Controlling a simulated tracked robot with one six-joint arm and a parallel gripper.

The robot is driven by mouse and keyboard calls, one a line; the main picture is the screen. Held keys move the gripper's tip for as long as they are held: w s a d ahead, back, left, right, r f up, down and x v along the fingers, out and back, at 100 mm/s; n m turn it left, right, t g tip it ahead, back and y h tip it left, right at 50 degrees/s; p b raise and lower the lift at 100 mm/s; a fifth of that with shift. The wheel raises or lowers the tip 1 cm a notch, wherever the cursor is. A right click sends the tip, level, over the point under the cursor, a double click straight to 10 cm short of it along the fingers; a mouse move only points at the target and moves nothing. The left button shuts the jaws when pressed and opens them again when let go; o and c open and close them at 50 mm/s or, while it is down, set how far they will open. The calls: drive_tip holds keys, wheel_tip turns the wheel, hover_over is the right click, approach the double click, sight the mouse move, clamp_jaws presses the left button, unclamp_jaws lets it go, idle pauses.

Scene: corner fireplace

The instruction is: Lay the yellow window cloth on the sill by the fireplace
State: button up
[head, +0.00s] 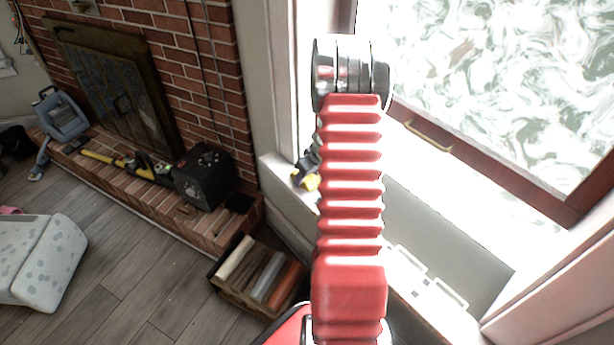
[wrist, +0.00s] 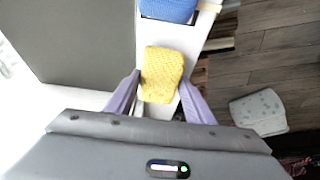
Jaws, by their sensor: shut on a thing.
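The yellow window cloth (wrist: 162,70) lies between the two purple fingers of my gripper (wrist: 160,82) in the wrist view, and the fingers are shut on it. The white sill (head: 450,195) runs under the window beside the brick fireplace (head: 190,75). The cloth is over the sill's end near the fireplace; I cannot tell whether it touches it.
A blue object (wrist: 168,10) is just beyond the cloth in the wrist view. A crate of rolls (head: 228,285) stands on the floor below the sill. A black box (head: 205,175) and tools are on the brick hearth. The sill right of my arm looks clear.

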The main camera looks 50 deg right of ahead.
drive_tip(key=shift+f, duration=0.5)
idle(0.4)
drive_tip(key=o, duration=1.1)
drive_tip(key=v, duration=1.3)
drive_tip(key=shift+s+a+r, duration=0.1)
drive_tip(key=shift+r, duration=0.25)
